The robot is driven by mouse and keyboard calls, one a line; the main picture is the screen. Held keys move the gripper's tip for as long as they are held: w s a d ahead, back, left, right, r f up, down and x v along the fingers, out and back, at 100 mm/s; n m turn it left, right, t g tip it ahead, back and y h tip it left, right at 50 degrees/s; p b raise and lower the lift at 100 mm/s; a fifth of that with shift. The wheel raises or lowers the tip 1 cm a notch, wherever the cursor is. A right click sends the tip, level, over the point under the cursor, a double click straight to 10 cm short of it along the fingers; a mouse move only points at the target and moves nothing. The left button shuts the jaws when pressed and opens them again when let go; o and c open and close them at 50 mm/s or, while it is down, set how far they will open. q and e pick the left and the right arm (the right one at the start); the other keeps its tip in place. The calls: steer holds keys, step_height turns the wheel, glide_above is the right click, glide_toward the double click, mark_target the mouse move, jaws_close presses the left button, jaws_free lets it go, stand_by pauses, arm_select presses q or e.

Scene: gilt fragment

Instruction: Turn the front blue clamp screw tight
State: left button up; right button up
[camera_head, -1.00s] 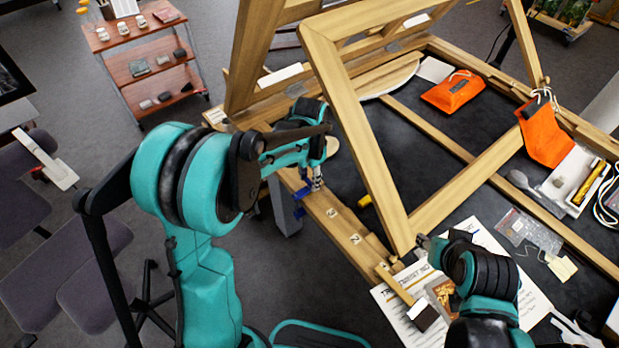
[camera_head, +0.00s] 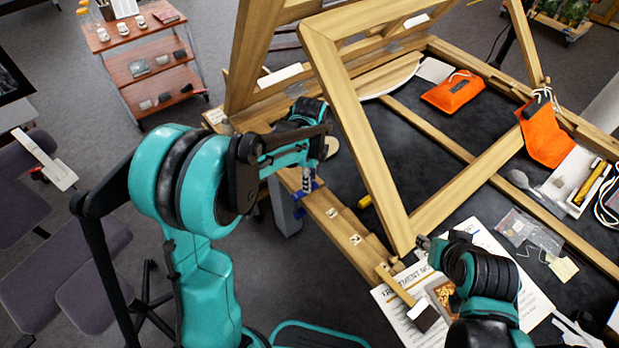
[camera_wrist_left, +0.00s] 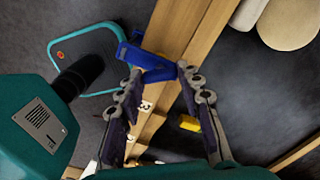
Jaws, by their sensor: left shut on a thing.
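The front blue clamp (camera_head: 307,189) sits on the near wooden rail of the frame, left of centre in the head view. In the left wrist view its blue body (camera_wrist_left: 147,58) lies across the rail between my fingertips. My left gripper (camera_head: 310,181) reaches down over the clamp. Its two fingers show in the left wrist view (camera_wrist_left: 160,72), shut on a blue part at the clamp's screw end. The screw's thread is not clear. My right gripper (camera_head: 423,242) is by the lower corner of the tilted wooden frame (camera_head: 362,130); its fingers are too small to read.
The rail (camera_head: 335,219) runs toward the printed sheet (camera_head: 490,250). A yellow item (camera_head: 365,201) lies beside the rail on the dark surface. Orange pouches (camera_head: 452,91) and a white tray (camera_head: 577,183) are to the right. Open floor lies left of the rail.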

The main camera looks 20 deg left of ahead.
arm_select(q)
steer(key=m, duration=0.5)
steer(key=shift+m, duration=0.3)
stand_by(0.4)
steer(key=o, duration=1.2)
steer(key=shift+c, duration=0.2)
step_height(320, 180, up, 12)
